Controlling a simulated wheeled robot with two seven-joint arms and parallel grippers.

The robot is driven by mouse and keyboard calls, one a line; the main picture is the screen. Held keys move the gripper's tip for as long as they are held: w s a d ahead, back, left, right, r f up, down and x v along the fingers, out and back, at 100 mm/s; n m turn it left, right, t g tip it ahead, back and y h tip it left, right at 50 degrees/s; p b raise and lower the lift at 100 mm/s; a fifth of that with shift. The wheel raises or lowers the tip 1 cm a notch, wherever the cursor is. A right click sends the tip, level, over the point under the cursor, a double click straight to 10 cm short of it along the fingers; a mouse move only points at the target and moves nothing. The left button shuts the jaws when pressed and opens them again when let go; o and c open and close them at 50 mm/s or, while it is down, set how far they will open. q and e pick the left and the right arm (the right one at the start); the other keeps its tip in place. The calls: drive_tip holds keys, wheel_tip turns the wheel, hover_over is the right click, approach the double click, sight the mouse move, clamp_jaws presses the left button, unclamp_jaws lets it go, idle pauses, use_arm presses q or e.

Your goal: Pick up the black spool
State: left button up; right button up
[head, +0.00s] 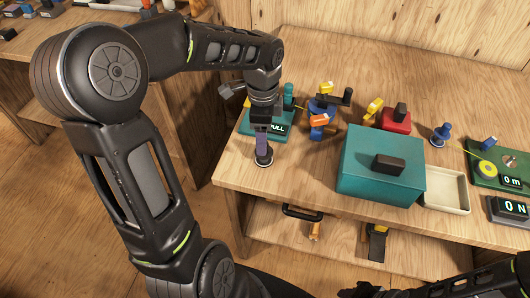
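My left arm reaches over the table's left part, and its gripper (262,134) points down near the front left edge. Right below it is a small dark round piece with a pale rim (264,158), which looks like the black spool. A purple upright part (262,143) shows between the gripper and this piece. The fingers are too small and dark to tell whether they are open or closed on anything. My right arm shows only in part at the bottom right; its gripper cannot be made out.
A teal box (380,174) with a dark handle stands mid-table, beside a cream tray (446,190). Behind are a teal device marked PULL (279,127), a blue reel with orange parts (321,108) and a red block (394,122). Displays stand at right. Bare wood lies left of the box.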

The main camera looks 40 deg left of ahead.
use_arm(q)
drive_tip(key=shift+f, duration=1.35)
wheel_tip(320, 180, down, 5)
drive_tip(key=shift+w+f+p, duration=0.1)
drive_tip(key=shift+p, duration=0.3)
drive_tip(key=shift+c, duration=0.4)
drive_tip(key=c, duration=1.2)
